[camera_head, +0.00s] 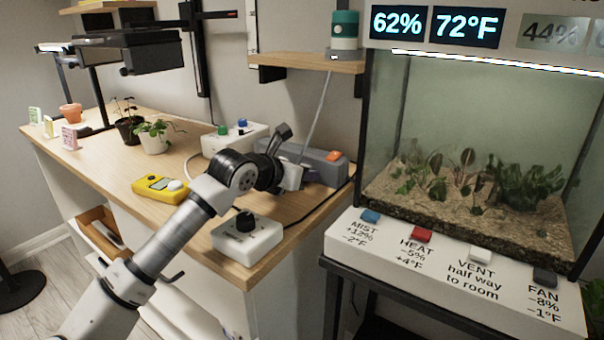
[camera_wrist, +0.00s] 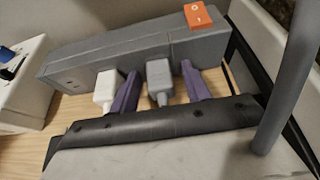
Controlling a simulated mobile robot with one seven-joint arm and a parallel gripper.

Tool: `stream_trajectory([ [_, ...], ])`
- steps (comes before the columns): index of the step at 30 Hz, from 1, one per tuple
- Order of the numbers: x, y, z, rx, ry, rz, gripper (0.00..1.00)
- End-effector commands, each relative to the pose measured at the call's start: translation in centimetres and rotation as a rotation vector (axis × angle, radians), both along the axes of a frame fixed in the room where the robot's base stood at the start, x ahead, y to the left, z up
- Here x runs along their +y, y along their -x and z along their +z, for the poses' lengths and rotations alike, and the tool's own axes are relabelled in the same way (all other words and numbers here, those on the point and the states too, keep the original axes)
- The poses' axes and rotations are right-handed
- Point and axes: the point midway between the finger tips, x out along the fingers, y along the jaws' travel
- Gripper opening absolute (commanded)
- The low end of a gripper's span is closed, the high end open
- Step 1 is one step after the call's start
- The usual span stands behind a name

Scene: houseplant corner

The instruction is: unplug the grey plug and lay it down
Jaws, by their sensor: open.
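The grey plug (camera_wrist: 159,85) sits in the grey power strip (camera_wrist: 110,58), with its front end at the strip's near face. My gripper (camera_wrist: 160,70) is open, and its two purple fingers stand on either side of the plug with small gaps. In the head view my gripper (camera_head: 304,176) is at the strip (camera_head: 322,166), and my wrist hides the plugs there. A white plug (camera_wrist: 105,90) sits in the strip just left of my left finger.
An orange switch (camera_wrist: 197,15) tops the strip's right end. A grey tube (camera_head: 320,110) comes down behind my wrist. A white dial box (camera_head: 247,238), a yellow meter (camera_head: 160,188) and a white box with knobs (camera_head: 232,138) stand nearby.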

Motion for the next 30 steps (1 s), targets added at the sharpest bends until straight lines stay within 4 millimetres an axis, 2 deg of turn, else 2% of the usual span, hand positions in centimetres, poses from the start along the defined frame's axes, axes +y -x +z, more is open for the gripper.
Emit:
stream_trajectory([
  [25,0.01,0.00,0.03,0.000,0.000,0.000,0.47],
  [26,0.01,0.00,0.03,0.000,0.000,0.000,0.46],
  [30,0.01,0.00,0.02,0.000,0.000,0.000,0.28],
])
